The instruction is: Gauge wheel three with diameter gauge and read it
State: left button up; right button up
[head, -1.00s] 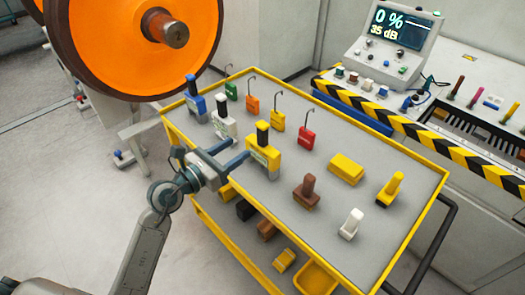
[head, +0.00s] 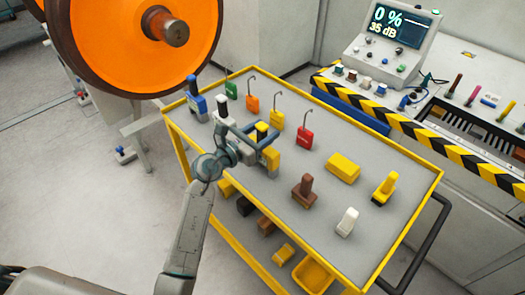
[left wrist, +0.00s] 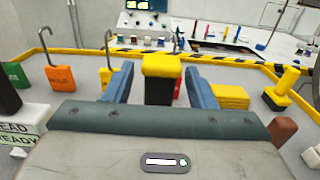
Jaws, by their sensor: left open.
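A yellow gauge tool with a dark, yellow-capped handle stands upright on the cart; its yellow body (head: 271,158) shows below my left gripper (head: 267,132). In the left wrist view the handle (left wrist: 160,85) stands between the two open blue-grey fingers, with gaps on both sides. A white gauge tool (head: 222,128) with a screen, partly hidden by my gripper, and a blue one (head: 196,104) stand to its left. Which is the diameter gauge I cannot tell. An orange wheel (head: 100,45) with a dark rim stands at the upper left; its number does not show. My right gripper is not in view.
The yellow-edged cart (head: 330,215) also holds hooked red (head: 304,138), orange and green tags, a brown stamp-like block (head: 303,192), a yellow block (head: 343,168) and a white block (head: 347,222). A console (head: 400,40) reading "0 %" and "35 dB" stands behind a striped edge.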

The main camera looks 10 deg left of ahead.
pick_arm(q)
jog(key=shift+s+a, duration=0.1)
jog(key=c, duration=0.4)
grip_shut()
jog(key=shift+r, duration=0.15)
